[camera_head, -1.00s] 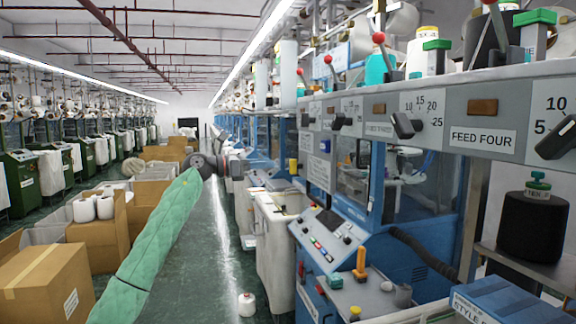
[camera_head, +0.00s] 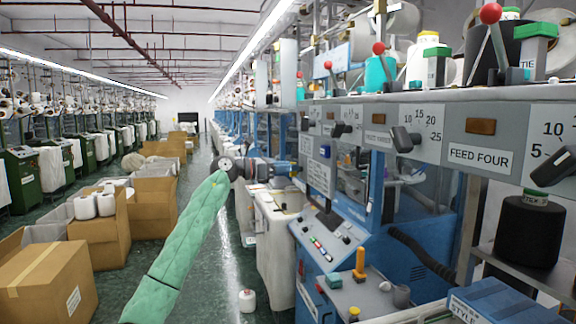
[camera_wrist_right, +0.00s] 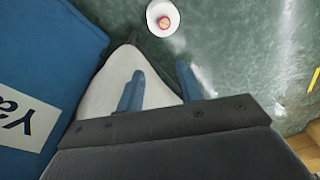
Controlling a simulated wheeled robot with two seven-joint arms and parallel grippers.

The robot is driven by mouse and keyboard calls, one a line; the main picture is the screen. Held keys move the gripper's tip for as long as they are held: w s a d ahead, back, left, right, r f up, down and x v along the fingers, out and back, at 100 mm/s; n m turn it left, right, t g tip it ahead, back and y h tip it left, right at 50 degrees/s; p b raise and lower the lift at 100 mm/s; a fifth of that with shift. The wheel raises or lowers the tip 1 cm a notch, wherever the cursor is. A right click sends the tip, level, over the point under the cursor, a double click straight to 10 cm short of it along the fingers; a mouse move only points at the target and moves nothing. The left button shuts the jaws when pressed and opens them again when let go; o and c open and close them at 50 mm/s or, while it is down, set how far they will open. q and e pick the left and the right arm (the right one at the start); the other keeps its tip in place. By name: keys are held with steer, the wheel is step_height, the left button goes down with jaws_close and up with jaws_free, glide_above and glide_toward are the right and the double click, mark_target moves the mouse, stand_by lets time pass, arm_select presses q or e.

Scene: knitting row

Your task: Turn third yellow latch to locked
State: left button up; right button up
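An upright orange-yellow lever (camera_head: 360,262) stands on the near blue machine's ledge, with a yellow knob (camera_head: 354,312) below it. I cannot tell which yellow part is the third latch. A small yellow piece farther along the row, seen earlier, is now not visible where my left gripper (camera_head: 286,168) reaches. That gripper is small and far off beside the machine row; its fingertips are unclear, and I cannot tell whether it touches anything. In the right wrist view, my right gripper (camera_wrist_right: 160,88) has its two blue fingers apart, with nothing between them, above a pale surface and green floor.
Knitting machines with dial panels (camera_head: 480,145) line the right side. A blue box (camera_head: 505,300) lies at the front right. Cardboard boxes (camera_head: 50,280) stand at left. A white cone (camera_head: 247,301) sits on the aisle floor, which is otherwise clear there.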

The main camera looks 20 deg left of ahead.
arm_select(q)
steer(key=shift+d, duration=0.1)
arm_select(e)
steer(key=shift+f, duration=0.2)
arm_select(q)
jaws_close()
